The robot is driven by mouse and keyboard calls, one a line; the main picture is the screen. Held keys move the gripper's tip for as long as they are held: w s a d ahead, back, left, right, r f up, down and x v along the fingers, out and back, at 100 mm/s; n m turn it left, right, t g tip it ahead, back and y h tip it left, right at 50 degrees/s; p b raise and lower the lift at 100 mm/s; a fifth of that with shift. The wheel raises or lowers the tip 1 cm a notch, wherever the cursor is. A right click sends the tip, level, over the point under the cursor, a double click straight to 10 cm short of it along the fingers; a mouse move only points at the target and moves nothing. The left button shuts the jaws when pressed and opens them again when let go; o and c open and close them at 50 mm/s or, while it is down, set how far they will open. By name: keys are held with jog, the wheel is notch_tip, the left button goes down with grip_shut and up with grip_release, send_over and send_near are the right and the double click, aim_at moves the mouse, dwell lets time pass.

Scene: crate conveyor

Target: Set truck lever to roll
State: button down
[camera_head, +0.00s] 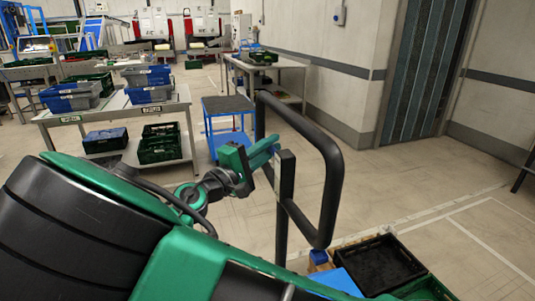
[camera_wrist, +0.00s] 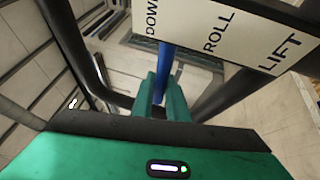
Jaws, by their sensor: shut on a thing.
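The truck's black handle loop (camera_head: 330,180) stands in front of me, with a dark upright post (camera_head: 285,200) at its left. In the wrist view a white label plate (camera_wrist: 225,30) reads DOWN, ROLL and LIFT from left to right. The blue lever (camera_wrist: 164,62) meets the plate's lower edge between DOWN and ROLL, nearer DOWN. My gripper (camera_wrist: 162,92) has its green fingers shut on the blue lever, below the plate. In the head view my gripper (camera_head: 262,155) is at the post, inside the loop's left side; the lever is not clearly visible there.
A black crate (camera_head: 377,263) and a blue one (camera_head: 336,281) lie low in front, beside a green crate (camera_head: 425,289). A table with blue and grey crates (camera_head: 113,106) stands at the left. A blue cart (camera_head: 228,115) stands behind the handle. Floor at the right is clear.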

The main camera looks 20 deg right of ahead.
jog(key=c, duration=1.7)
grip_release()
jog(key=shift+c, duration=0.2)
jog(key=v, duration=1)
jog(key=shift+s+a, duration=0.2)
jog(key=shift+a, duration=0.15)
jog(key=shift+s+f, duration=0.1)
jog(key=shift+f, duration=0.05)
